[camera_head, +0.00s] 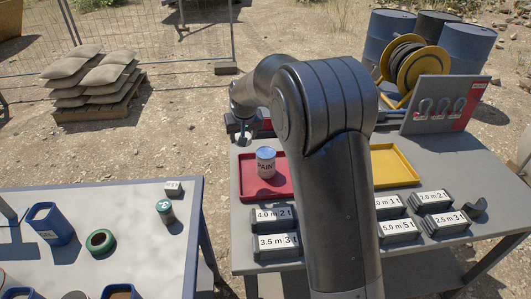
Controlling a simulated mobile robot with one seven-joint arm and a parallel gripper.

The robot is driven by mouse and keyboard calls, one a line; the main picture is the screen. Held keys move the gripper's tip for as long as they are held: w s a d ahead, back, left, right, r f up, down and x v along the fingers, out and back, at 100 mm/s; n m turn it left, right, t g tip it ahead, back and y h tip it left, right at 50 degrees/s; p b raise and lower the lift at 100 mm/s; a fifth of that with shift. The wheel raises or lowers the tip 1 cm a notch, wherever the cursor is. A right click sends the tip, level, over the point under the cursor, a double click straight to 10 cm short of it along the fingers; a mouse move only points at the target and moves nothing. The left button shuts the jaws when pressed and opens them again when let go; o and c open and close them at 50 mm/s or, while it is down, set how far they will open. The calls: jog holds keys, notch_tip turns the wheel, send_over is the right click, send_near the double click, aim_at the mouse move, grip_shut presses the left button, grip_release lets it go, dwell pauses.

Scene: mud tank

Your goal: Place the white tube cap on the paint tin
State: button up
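The paint tin (265,162) is a small white and blue-grey can lettered PAINT. It stands upright in the red tray (284,189) on the right-hand table. My gripper (243,137) is small and partly dark against the table's back left corner, behind and left of the tin and apart from it. Its fingers are too small to tell open from shut, or whether they hold anything. I cannot make out the white tube cap for certain; my arm hides part of the table.
A yellow tray (392,165) lies right of my arm. Several labelled grey blocks (274,214) line the front. A board with a red strip (444,105) stands at the back right. The left table (130,213) holds a blue bin (50,224), green ring (100,241) and small can (165,211).

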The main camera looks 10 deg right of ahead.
jog(key=s+d+r+m+h, duration=0.1)
jog(key=d+r+m, duration=0.1)
jog(key=d, duration=0.7)
jog(key=s+d+r+m, duration=0.1)
jog(key=d+r, duration=0.1)
jog(key=d, duration=0.7)
send_over(266, 151)
jog(key=s, duration=0.1)
notch_tip(266, 151, down, 7)
jog(key=shift+s+a+f, duration=0.1)
jog(key=shift+s+f, duration=0.05)
jog(key=shift+f, duration=1.9)
jog(key=shift+f, duration=0.15)
jog(key=o, duration=0.9)
jog(key=shift+o, duration=0.2)
